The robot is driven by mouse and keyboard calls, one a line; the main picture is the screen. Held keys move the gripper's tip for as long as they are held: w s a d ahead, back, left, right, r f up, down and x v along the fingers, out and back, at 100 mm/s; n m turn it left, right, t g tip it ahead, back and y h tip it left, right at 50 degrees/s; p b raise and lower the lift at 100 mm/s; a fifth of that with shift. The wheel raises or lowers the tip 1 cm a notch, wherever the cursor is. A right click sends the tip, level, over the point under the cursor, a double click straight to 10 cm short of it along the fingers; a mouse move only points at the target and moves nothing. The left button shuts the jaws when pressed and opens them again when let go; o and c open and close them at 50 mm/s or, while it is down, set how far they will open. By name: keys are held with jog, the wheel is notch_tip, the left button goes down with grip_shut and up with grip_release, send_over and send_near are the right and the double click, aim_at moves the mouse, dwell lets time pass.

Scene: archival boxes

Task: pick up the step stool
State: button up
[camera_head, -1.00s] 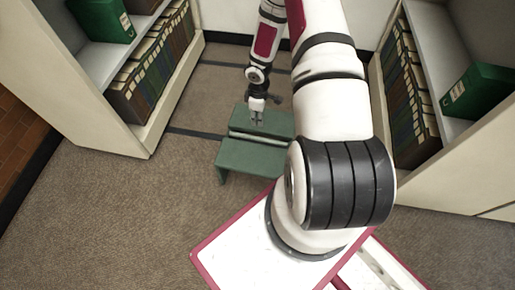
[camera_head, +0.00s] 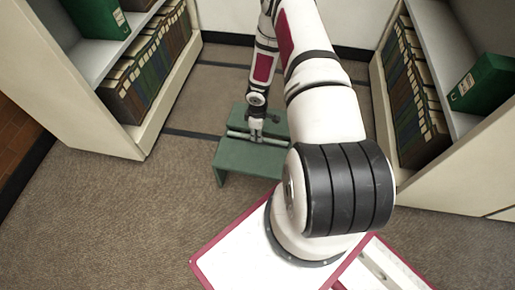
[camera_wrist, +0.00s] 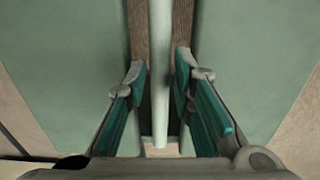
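The green step stool (camera_head: 250,158) stands on the carpet between the shelves, partly hidden behind my arm in the head view. In the wrist view its pale green top (camera_wrist: 60,70) fills most of the picture, with a narrow light bar (camera_wrist: 160,70) down the middle and a dark gap on each side. My gripper (camera_head: 256,136) is down at the middle of the stool. In the wrist view my gripper (camera_wrist: 158,78) has its teal-padded fingers apart, one on each side of the bar. A small space shows between each fingertip and the bar.
Shelves of bound volumes and green boxes stand at left (camera_head: 140,75) and right (camera_head: 415,100). Open carpet (camera_head: 110,210) lies left of the stool. A white wall (camera_head: 225,18) closes the back.

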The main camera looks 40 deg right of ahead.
jog(key=shift+f, duration=0.9)
jog(key=shift+r, duration=0.1)
grip_shut()
